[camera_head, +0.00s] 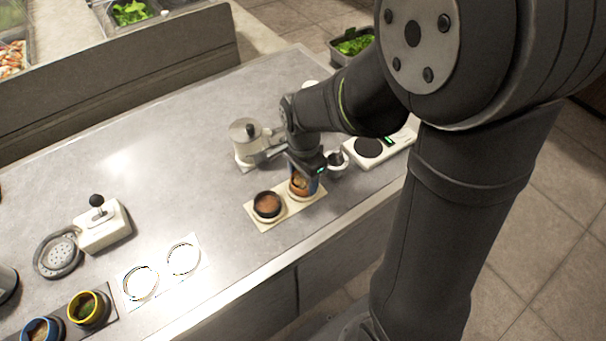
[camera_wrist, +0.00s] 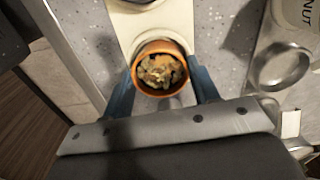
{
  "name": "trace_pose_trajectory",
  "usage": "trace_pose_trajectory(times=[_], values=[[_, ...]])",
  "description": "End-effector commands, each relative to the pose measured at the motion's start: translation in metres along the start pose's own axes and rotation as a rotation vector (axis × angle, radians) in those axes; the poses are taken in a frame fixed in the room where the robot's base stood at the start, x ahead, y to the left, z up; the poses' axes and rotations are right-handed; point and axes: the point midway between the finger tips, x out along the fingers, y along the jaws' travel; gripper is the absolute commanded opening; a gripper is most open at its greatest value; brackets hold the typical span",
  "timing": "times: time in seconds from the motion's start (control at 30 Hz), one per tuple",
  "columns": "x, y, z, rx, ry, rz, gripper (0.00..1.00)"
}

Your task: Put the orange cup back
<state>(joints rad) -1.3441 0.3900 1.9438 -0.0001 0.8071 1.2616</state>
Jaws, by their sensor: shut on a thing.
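The orange cup (camera_head: 298,193) with brownish, chunky contents is between my gripper's fingers at the right end of a cream board (camera_head: 285,215). In the wrist view the orange cup (camera_wrist: 159,70) is upright, its round rim facing the camera. My gripper (camera_head: 305,177) is shut on it; in the wrist view the blue fingers of my gripper (camera_wrist: 160,88) press on its left and right sides. The cream board (camera_wrist: 112,15) shows behind the cup there. I cannot tell whether the cup's base rests on the board.
A dark cup with brown contents (camera_head: 267,205) stands on the board's left end. A small metal cup (camera_head: 336,163) and a scale (camera_head: 368,148) are to the right. A lidded clear jar (camera_head: 246,140) stands behind. Yellow (camera_head: 88,308) and blue (camera_head: 40,331) cups are far left.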

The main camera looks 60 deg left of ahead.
Motion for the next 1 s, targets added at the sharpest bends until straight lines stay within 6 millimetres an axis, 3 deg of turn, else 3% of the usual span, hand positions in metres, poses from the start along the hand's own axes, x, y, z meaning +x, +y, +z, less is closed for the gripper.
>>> trace_pose_trajectory(times=[0.33, 0.37, 0.47, 0.5, 0.77, 1.0], values=[[0.006, 0.000, 0.000, 0.000, 0.000, 0.001, 0.26], [0.005, 0.000, 0.000, 0.000, 0.000, 0.001, 0.58], [0.005, 0.000, 0.000, 0.000, 0.000, 0.000, 0.78], [0.005, 0.000, 0.000, 0.000, 0.000, 0.000, 0.80], [0.004, 0.000, 0.000, 0.000, 0.000, 0.000, 0.80], [-0.014, -0.001, 0.000, 0.000, 0.001, -0.003, 0.80]])
